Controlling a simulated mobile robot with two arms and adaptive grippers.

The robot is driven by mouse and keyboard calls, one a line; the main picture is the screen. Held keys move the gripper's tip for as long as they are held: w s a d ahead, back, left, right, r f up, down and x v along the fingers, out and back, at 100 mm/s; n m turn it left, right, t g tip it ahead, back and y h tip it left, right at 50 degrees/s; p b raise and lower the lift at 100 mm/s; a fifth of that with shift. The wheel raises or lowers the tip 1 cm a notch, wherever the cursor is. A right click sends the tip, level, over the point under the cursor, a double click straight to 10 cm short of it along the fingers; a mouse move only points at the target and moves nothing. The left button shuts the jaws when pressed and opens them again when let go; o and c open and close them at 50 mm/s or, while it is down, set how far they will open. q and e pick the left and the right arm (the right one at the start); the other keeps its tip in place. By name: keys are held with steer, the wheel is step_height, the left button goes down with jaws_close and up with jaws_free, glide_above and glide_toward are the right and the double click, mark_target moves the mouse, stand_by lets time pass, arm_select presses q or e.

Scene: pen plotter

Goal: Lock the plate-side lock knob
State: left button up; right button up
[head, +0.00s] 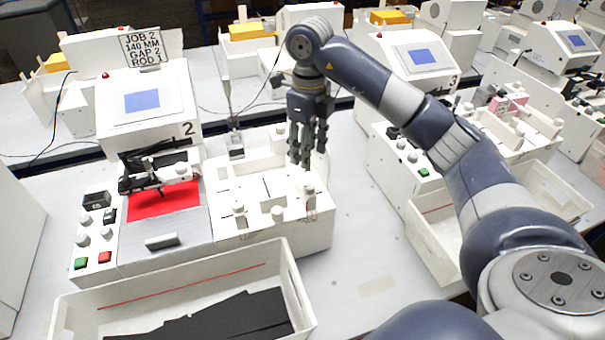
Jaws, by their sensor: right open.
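The white fixture block (290,232) stands to the right of the machine marked 2 (150,105). Several small white knobs are on it: a front-left knob (238,208), a front-middle knob (277,212) and a front-right knob (309,190). I cannot tell which is the plate-side lock knob, or whether any is locked. My right gripper (307,158) points down, open and empty, above the rear right part of the block. It is apart from the front knobs. My left gripper is out of view.
A sign (142,46) reads JOB 2, 140 MM, GAP 2, ROD 1. A black mechanism (150,172) sits over a red surface (165,202). A white bin (75,308) with dark sheets stands in front. Another station (425,60) is at the right, beyond some bare table (350,250).

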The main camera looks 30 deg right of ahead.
mark_target(309, 186)
steer(key=shift+s+f, duration=0.65)
steer(key=shift+f, duration=0.35)
step_height(309, 186, down, 3)
steer(key=shift+r+p, duration=0.1)
steer(key=shift+p, duration=0.5)
steer(key=f, duration=0.2)
steer(key=f+p, duration=0.1)
steer(key=shift+w, duration=0.25)
steer(key=shift+f, duration=0.75)
steer(key=shift+s+f, duration=0.1)
steer(key=shift+f, duration=0.15)
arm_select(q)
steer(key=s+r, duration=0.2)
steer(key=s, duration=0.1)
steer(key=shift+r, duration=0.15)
arm_select(e)
jaws_close()
